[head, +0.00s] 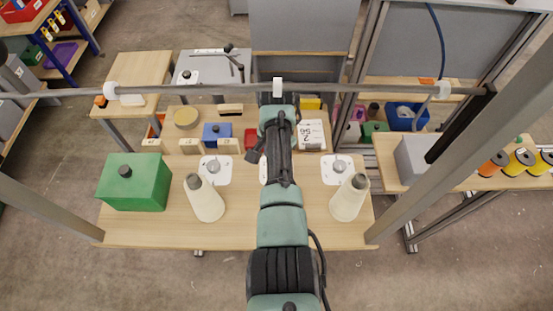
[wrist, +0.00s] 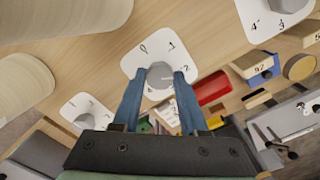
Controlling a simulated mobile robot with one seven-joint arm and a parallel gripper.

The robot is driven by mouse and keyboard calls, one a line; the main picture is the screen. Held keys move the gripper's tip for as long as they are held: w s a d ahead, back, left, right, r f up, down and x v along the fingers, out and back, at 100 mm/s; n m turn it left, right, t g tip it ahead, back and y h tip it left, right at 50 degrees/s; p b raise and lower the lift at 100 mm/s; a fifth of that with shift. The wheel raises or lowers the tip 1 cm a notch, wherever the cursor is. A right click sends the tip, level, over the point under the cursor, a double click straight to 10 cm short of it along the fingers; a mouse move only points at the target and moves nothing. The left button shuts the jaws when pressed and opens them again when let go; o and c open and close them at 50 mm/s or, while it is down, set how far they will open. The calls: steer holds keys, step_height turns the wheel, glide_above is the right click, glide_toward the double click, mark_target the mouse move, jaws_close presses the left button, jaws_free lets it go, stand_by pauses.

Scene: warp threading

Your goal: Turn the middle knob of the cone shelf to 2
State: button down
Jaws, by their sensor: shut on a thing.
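The middle knob (wrist: 160,72) is a grey round knob on a white dial plate (wrist: 143,46) with the digits 0, 1 and 2 readable in the wrist view. My gripper (wrist: 159,80) has its two blue fingers on either side of this knob, shut on it. Which digit the knob points at cannot be told. In the head view my arm covers the knob, and only a sliver of its plate (head: 263,171) shows. The cone shelf (head: 235,232) is a light wooden board.
Cream cones (head: 205,200) (head: 348,199) stand on both sides of my arm. The left knob (head: 213,167) and right knob (head: 339,166) sit on similar plates. A green box (head: 135,184) stands at left. A horizontal bar (head: 200,89) crosses above the shelf.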

steer(key=shift+w+r, duration=0.1)
stand_by(0.3)
steer(key=shift+c, duration=2.2)
jaws_free()
step_height(320, 180, up, 13)
